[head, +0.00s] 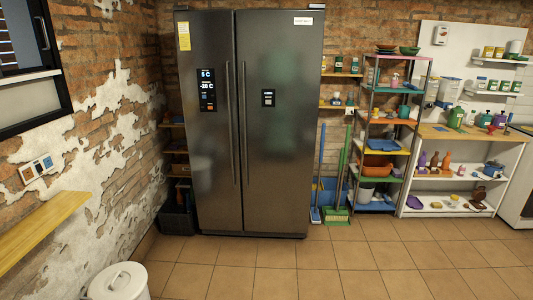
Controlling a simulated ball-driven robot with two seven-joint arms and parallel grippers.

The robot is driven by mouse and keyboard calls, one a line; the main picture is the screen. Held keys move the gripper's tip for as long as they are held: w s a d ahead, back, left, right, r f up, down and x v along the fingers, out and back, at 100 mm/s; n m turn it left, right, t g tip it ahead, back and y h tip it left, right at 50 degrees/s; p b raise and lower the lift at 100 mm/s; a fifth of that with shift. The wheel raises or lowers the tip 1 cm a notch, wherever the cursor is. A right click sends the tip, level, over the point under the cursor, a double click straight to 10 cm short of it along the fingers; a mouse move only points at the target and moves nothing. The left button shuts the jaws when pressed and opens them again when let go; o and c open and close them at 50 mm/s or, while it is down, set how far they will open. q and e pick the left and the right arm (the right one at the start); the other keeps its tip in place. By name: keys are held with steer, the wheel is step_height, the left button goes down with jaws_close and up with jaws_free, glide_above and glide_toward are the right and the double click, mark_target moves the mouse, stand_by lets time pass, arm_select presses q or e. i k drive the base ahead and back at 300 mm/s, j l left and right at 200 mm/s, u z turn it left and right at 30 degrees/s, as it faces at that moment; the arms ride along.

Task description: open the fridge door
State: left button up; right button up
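A large dark grey two-door fridge (285,155) stands against the brick wall, left of the middle in the head view. Both its doors look shut. The narrower left door (210,160) carries a display with lit figures. Two long vertical handles, the left handle (230,120) and the right handle (245,120), run side by side along the seam between the doors. Neither of my grippers shows in this view.
Tiled floor (330,270) in front of the fridge is clear. A white lidded bin (118,282) stands at the lower left, below a wooden wall shelf (40,225). A broom (337,213) and a laden shelf rack (398,147) stand right of the fridge. A dark crate (178,220) sits left of it.

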mark_target(280, 51)
steer(key=i+l, duration=0.1)
steer(key=i, duration=0.5)
steer(key=i+l, duration=0.15)
steer(key=i, duration=0.45)
steer(key=i+l, duration=0.1)
steer(key=i, duration=0.5)
steer(key=i+j+z, duration=0.1)
steer(key=i+j, duration=1.25)
